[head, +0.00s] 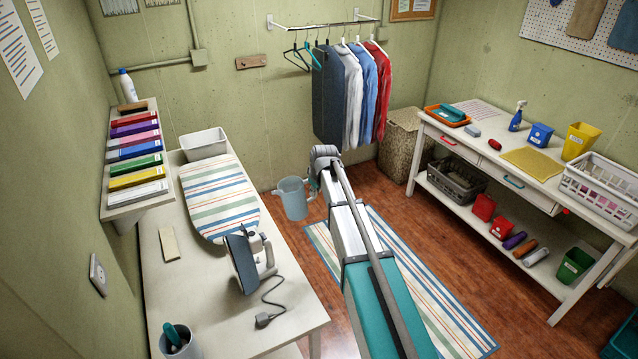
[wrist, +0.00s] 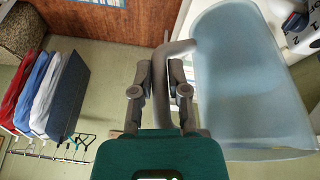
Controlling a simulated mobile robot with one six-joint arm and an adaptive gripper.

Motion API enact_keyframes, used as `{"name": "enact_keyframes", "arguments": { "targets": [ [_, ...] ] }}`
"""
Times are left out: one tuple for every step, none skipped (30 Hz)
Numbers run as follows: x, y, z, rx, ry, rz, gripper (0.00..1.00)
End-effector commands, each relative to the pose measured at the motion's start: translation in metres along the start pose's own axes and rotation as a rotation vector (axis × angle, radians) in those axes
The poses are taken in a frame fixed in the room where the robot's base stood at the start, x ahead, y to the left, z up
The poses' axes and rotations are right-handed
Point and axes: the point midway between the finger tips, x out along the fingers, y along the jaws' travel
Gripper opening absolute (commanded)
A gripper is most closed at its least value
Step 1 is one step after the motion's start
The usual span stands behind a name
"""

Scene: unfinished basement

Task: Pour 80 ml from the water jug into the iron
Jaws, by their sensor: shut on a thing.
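The water jug (head: 293,198), pale blue and see-through, hangs in the air just right of the ironing table in the head view, looking roughly upright. In the wrist view the jug (wrist: 245,85) fills the right side, and its grey-blue handle (wrist: 172,50) runs between my fingers. My gripper (wrist: 160,78) is shut on that handle. Its fingers are mostly hidden behind my arm in the head view. I cannot make out the water level. The iron (head: 243,262), dark and pale grey, stands on its heel on the table, its cord (head: 270,300) trailing towards the front.
The white table (head: 180,285) also bears a striped ironing board (head: 218,200), a white bin (head: 204,143) and a grey cup (head: 181,343). A shelf of coloured boxes (head: 137,165) overhangs its left side. Clothes (head: 350,95) hang behind; a workbench (head: 480,155) stands at right.

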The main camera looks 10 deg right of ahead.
Motion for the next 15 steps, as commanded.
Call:
{"name": "enact_keyframes", "arguments": {
  "targets": [
    [-0.0001, 0.0041, -0.0008, -0.001, 0.001, 0.000, 0.00],
    [-0.0001, 0.0054, -0.0006, -0.003, 0.001, 0.000, 0.00],
    [-0.0001, 0.0067, -0.0003, -0.004, 0.001, 0.000, 0.00],
    [-0.0001, 0.0074, 0.0000, -0.004, 0.001, 0.000, 0.00],
    [-0.0001, 0.0080, 0.0003, -0.004, 0.001, 0.000, 0.00],
    [-0.0001, 0.0085, 0.0008, -0.004, 0.000, 0.001, 0.00],
    [-0.0002, 0.0090, 0.0011, -0.003, 0.000, 0.001, 0.00],
    [-0.0002, 0.0093, 0.0014, -0.002, 0.000, 0.001, 0.00],
    [-0.0003, 0.0099, 0.0017, -0.001, 0.000, 0.002, 0.00],
    [-0.0003, 0.0103, 0.0019, 0.000, 0.000, 0.002, 0.00],
    [-0.0003, 0.0106, 0.0021, 0.000, 0.000, 0.002, 0.00],
    [-0.0004, 0.0110, 0.0023, 0.001, 0.000, 0.003, 0.00],
    [-0.0004, 0.0113, 0.0024, 0.002, 0.000, 0.003, 0.00],
    [-0.0005, 0.0114, 0.0026, 0.002, 0.000, 0.003, 0.00],
    [-0.0006, 0.0116, 0.0026, 0.002, 0.000, 0.004, 0.00]
  ]
}}
